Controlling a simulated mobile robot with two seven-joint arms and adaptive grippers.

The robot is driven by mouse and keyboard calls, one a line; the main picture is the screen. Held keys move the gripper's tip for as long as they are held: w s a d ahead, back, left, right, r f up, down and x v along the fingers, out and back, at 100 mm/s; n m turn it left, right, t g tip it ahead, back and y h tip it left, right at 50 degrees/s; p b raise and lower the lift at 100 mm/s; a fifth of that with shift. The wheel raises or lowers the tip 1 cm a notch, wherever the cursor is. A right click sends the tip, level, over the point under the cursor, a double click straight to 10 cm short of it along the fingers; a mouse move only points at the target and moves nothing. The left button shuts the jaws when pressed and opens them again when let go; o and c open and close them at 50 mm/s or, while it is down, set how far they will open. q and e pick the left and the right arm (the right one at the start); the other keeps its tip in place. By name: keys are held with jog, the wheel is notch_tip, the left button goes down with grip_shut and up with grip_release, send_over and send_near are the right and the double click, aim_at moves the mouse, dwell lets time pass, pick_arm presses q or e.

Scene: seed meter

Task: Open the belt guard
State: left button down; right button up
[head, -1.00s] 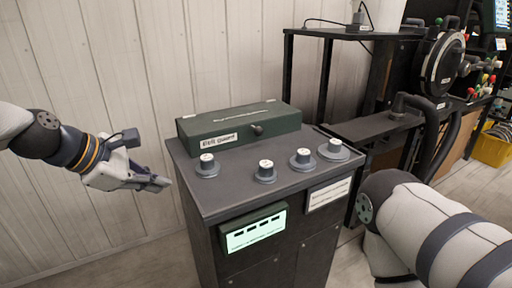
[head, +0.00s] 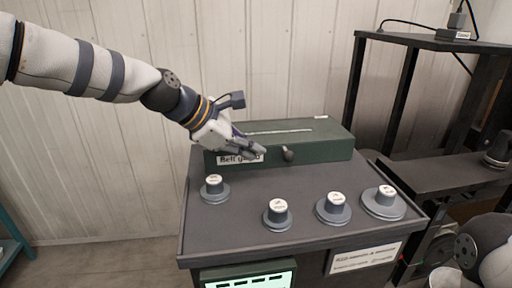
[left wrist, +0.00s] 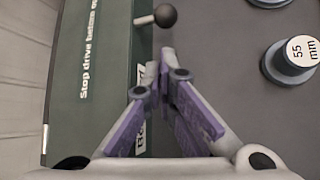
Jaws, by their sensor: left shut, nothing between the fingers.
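The belt guard (head: 325,145) is a long green box with a white label, standing at the back of the dark cabinet top. Its lid looks closed. A dark round knob (head: 288,154) sticks out of its front face; the knob also shows in the left wrist view (left wrist: 165,15). My left gripper (head: 262,154) is shut and empty, in front of the label, with its fingertips just left of the knob. In the left wrist view the fingertips (left wrist: 160,62) point at the knob, with a small gap visible. My right gripper cannot be made out; only part of my right arm shows at lower right.
Several grey knobs on round bases, such as the left one (head: 214,188), stand along the front of the cabinet top (head: 240,215). A lit display panel (head: 248,278) is on the cabinet front. A dark shelf rack (head: 400,100) stands at right.

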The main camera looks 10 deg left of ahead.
aim_at(279, 147)
pick_arm(q)
jog(key=x, duration=0.6)
jog(key=shift+f+b, duration=0.25)
jog(key=shift+b, duration=0.15)
jog(key=shift+w+d+f, duration=0.1)
jog(key=shift+d, duration=0.1)
pick_arm(e)
jog(key=shift+s+f+g, duration=0.3)
jog(key=shift+s+f, duration=0.35)
jog(key=shift+f, duration=0.1)
